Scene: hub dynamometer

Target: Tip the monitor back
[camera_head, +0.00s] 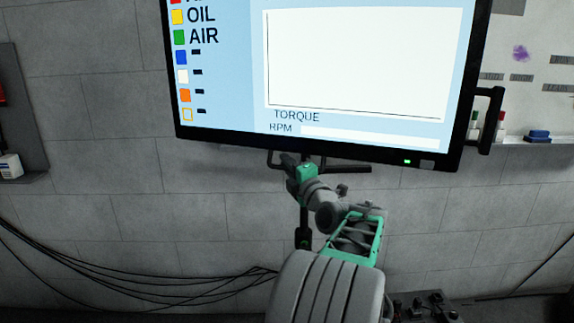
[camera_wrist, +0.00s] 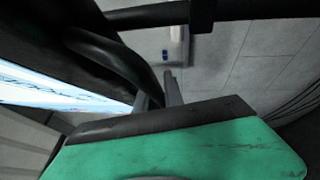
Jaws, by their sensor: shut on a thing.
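The monitor (camera_head: 350,65) has a black frame and a lit screen with OIL, AIR, TORQUE and RPM labels; its top is cut off. A black handle (camera_head: 345,168) sits under its bottom edge. A second black handle (camera_head: 490,120) is on its right side. My gripper (camera_head: 285,160) reaches up to the bottom edge and is shut on the lower handle. In the wrist view a curved black bar (camera_wrist: 115,55) runs down to my fingers (camera_wrist: 170,88); the exact contact is partly hidden. Part of the bright screen (camera_wrist: 55,88) shows at left.
A grey block wall (camera_head: 90,130) stands behind. Black cables (camera_head: 130,258) hang low at left. A whiteboard (camera_head: 535,80) with a ledge of markers and a blue eraser (camera_head: 537,136) is at right.

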